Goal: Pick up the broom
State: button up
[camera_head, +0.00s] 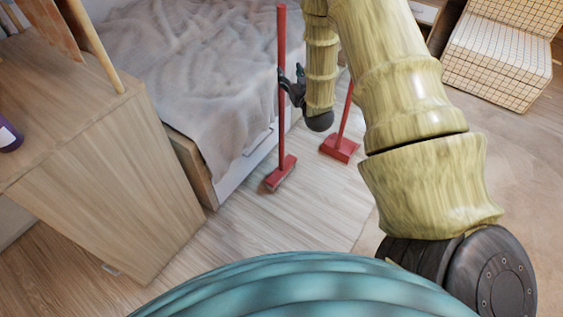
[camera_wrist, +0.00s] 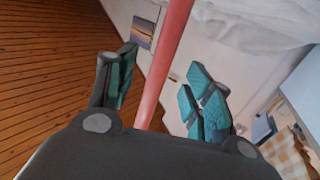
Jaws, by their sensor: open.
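A red broom (camera_head: 281,120) stands upright on the floor beside the bed, its head (camera_head: 280,173) at the bottom. My gripper (camera_head: 290,80) is at the upper part of its handle. In the wrist view the red handle (camera_wrist: 165,65) runs between the two teal-padded fingers of my gripper (camera_wrist: 163,72). The fingers are open, with gaps on both sides of the handle. A second red long-handled tool (camera_head: 341,148) stands just right of the broom, its upper handle hidden behind my arm.
A bed (camera_head: 190,60) with a grey rumpled blanket is right behind the broom. A wooden cabinet (camera_head: 110,190) stands at left with a purple bottle (camera_head: 8,136) on it. A checked chair (camera_head: 495,55) is at the back right. Wooden floor in front of the broom is clear.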

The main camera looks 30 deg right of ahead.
aim_at(283, 67)
jog(key=shift+a+f+x, duration=0.1)
jog(key=shift+f+x, duration=0.1)
jog(key=shift+x, duration=1.7)
jog(key=shift+a+f+x, duration=0.1)
jog(key=shift+f+x, duration=0.1)
jog(key=shift+x, duration=1.7)
jog(key=c, duration=1.1)
